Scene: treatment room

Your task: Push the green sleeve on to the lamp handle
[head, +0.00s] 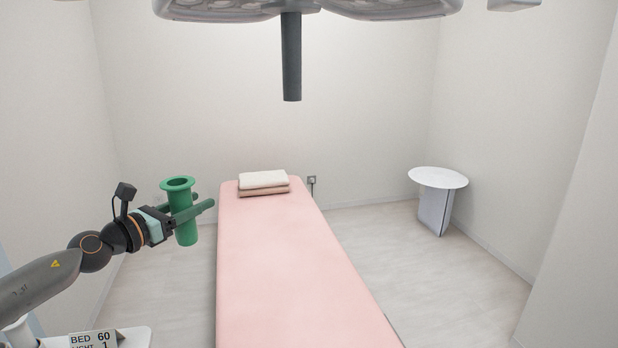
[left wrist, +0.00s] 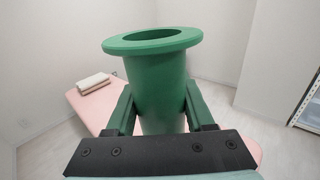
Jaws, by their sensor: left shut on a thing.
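The green sleeve (head: 185,216) is an upright tube with a wide flange and an open hole at its top. My left gripper (head: 188,212) is shut on it at the left of the bed. The left wrist view shows the sleeve (left wrist: 155,82) between the two green fingers of the left gripper (left wrist: 158,112), flange above them. The lamp handle (head: 291,60) is a dark grey rod hanging straight down from the lamp (head: 226,10) at the top of the head view. The sleeve is apart from the handle, lower and to its left. My right gripper is not in view.
A pink treatment bed (head: 280,265) fills the middle, with folded towels (head: 263,182) at its far end. A round white side table (head: 437,178) stands at the right. The air between sleeve and handle looks clear. A sign (head: 93,339) is at the bottom left.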

